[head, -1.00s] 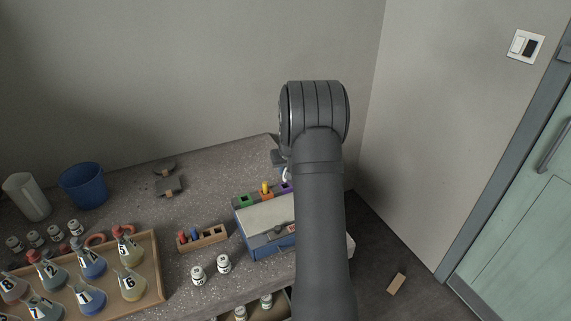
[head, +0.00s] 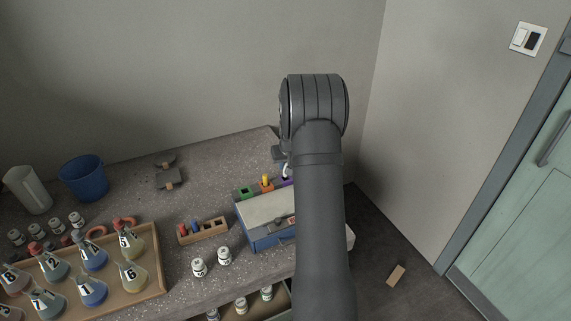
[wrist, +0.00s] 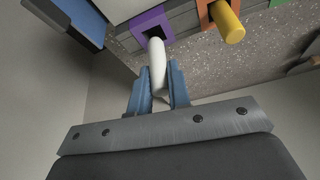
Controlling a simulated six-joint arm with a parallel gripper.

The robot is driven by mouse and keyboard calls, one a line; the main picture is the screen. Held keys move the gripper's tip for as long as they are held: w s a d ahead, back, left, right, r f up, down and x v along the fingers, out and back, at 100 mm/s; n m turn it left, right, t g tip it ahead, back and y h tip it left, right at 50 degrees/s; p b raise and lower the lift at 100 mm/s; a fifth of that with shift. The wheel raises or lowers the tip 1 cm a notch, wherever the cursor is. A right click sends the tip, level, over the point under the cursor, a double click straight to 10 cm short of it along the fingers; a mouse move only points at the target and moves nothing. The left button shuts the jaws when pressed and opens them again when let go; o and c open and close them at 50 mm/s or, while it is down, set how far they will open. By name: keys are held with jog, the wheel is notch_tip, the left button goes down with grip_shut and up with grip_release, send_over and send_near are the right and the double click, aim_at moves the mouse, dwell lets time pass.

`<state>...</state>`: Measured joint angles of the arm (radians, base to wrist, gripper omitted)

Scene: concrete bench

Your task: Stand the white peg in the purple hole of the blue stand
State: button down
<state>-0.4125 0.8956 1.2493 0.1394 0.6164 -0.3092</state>
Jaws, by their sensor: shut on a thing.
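The white peg (wrist: 158,68) is held between the two blue fingers of my gripper (wrist: 158,88) in the wrist view. Its far end overlaps the dark opening of the purple hole (wrist: 151,22); I cannot tell how deep it sits. In the head view, a bit of the white peg (head: 286,171) shows just above the purple hole (head: 286,182), beside my arm, which hides most of the gripper. The blue stand (head: 267,241) has a pale grey top and is partly behind my arm. A yellow peg (head: 265,180) stands in its orange hole, and the green hole (head: 244,193) looks empty.
A wooden block (head: 204,232) with small red and blue pegs stands left of the stand. Two white bottles (head: 224,256) are in front. A wooden tray (head: 150,293) of numbered flasks, a blue cup (head: 82,180) and a pale cup (head: 28,190) are further left.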

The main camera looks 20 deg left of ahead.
jog(key=shift+f, duration=1.75)
jog(key=c, duration=1.3)
grip_release()
jog(key=v, duration=1.7)
jog(key=shift+s+r, duration=0.15)
jog(key=x, duration=1.7)
jog(key=shift+f, duration=0.2)
